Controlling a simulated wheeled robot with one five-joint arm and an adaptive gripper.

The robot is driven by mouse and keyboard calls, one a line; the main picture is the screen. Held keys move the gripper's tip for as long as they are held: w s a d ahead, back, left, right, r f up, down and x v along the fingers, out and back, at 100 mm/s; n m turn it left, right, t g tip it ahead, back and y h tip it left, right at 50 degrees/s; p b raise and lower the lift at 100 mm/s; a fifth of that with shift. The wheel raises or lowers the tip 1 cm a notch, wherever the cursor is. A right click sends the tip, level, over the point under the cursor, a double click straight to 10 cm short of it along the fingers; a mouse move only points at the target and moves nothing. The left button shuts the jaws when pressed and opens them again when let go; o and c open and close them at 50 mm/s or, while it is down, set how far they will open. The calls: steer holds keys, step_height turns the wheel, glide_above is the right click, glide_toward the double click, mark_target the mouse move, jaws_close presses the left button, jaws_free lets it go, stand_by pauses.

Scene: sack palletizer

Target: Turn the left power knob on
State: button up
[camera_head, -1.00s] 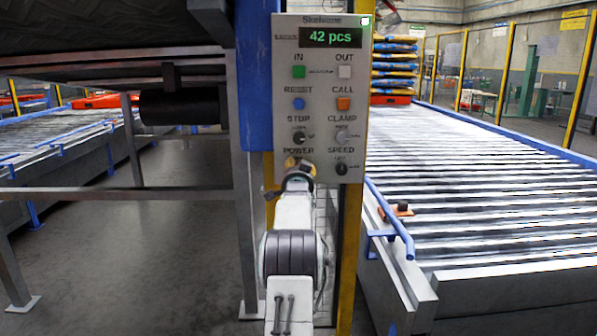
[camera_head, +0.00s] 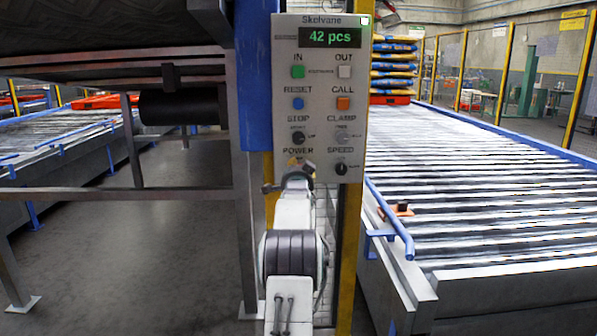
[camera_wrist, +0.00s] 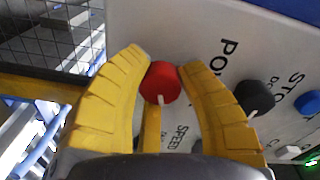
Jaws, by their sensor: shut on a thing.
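The left power knob is a red round knob (camera_wrist: 161,80) with a white pointer mark, seen in the wrist view. The mark points down in that view, toward the SPEED lettering. My gripper (camera_wrist: 164,66) has its two yellow fingers shut on this knob, one on each side. In the head view, my gripper (camera_head: 298,165) is at the lower left of the grey control panel (camera_head: 320,75), just under the POWER label. It hides the power knob there.
The black STOP knob (camera_head: 298,138) is just above, the CLAMP knob (camera_head: 341,138) up and right, and the SPEED knob (camera_head: 341,169) to the right. A yellow post (camera_head: 350,240) stands below the panel. A roller conveyor (camera_head: 470,190) runs along the right.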

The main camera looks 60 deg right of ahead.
steer(key=shift+w+m, duration=0.1)
steer(key=shift+m, duration=1.5)
steer(key=shift+r+m+b, duration=0.1)
steer(key=shift+m+b, duration=0.2)
steer(key=shift+a, duration=0.1)
steer(key=o, duration=1.2)
steer(key=v, duration=1.2)
